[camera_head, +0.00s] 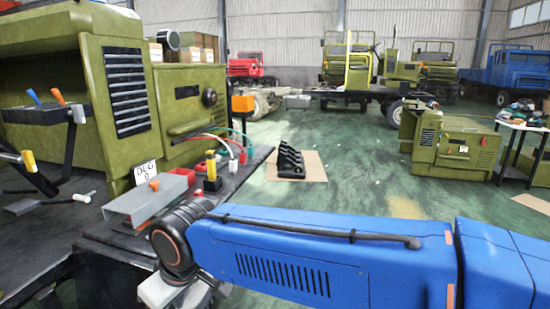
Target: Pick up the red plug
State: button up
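A small coral-red piece (182,176) lies on the dark work surface (80,235), behind a grey metal channel (150,199) and left of a yellow-and-black upright part (212,172). It may be the red plug, but it is too small to be sure. More red shows low at the channel's open end, partly hidden by my arm. My blue arm reaches in from the right, and its dark wrist joint is just right of the channel. A pale wrist part hangs below it at the bottom edge. My gripper's fingers are not visible.
Thin cables with white ends (233,165) lie at the surface's right edge. A white card (146,172) stands behind the channel. An olive machine body (110,90) rises behind. Screwdrivers sit in a dark holder (42,112) at left. Black parts (290,160) lie on floor cardboard.

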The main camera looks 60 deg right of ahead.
aim_at(242, 156)
jog(key=z, duration=1.45)
